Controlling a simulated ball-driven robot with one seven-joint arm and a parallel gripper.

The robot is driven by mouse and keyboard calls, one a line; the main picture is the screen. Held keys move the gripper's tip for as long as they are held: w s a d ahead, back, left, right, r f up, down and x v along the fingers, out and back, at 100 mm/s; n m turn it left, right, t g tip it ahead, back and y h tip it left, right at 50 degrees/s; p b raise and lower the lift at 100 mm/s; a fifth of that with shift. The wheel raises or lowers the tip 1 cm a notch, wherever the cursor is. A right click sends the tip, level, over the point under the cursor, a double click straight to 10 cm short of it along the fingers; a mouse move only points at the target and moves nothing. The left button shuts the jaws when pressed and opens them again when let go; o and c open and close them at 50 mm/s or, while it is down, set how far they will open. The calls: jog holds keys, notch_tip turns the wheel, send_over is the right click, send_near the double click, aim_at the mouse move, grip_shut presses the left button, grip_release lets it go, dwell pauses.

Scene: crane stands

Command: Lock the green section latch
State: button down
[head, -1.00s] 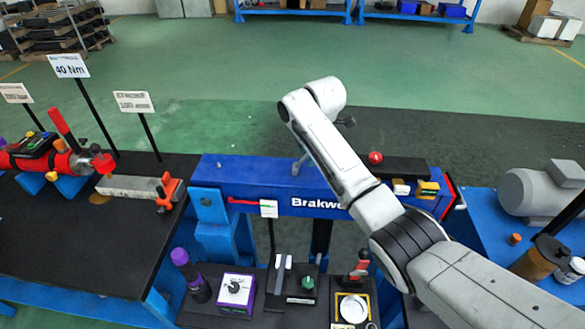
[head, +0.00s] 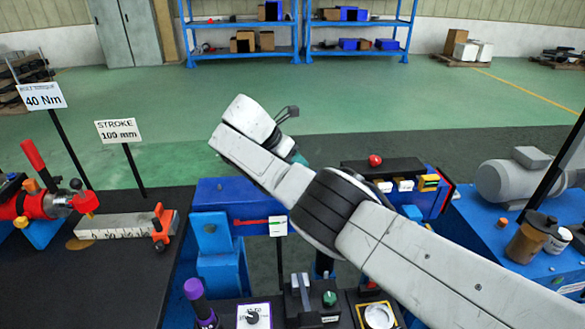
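I cannot pick out a green section latch for certain. A small green-teal piece (head: 299,157) shows just beyond my arm, mostly hidden by it. A green round knob (head: 330,298) sits on a dark box at the bottom of the head view. The blue crane beam (head: 213,190) lies across the middle, its centre covered by my arm. Only a small dark part of my gripper (head: 287,113) shows past the end of the arm, above and behind the beam. Its fingers cannot be made out, nor whether they hold anything.
A red-knobbed black box (head: 375,160) stands on the beam's right end. A purple-topped handle (head: 195,290) and a dial box (head: 253,317) stand at the front. A grey motor (head: 515,180) is at right. A steel scale bar (head: 125,226) lies on the left bench.

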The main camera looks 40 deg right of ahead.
jog(key=shift+a+f, duration=0.2)
jog(key=shift+f, duration=0.1)
jog(key=c, duration=1)
grip_release()
jog(key=shift+a, duration=0.1)
jog(key=shift+o, duration=1.1)
jog(key=shift+r, duration=0.1)
jog(key=shift+w, duration=0.1)
jog(key=v, duration=1)
jog(key=shift+a+r+b, duration=0.2)
jog(key=shift+a+b, duration=0.15)
jog(key=shift+b, duration=0.05)
jog(key=shift+w, duration=0.1)
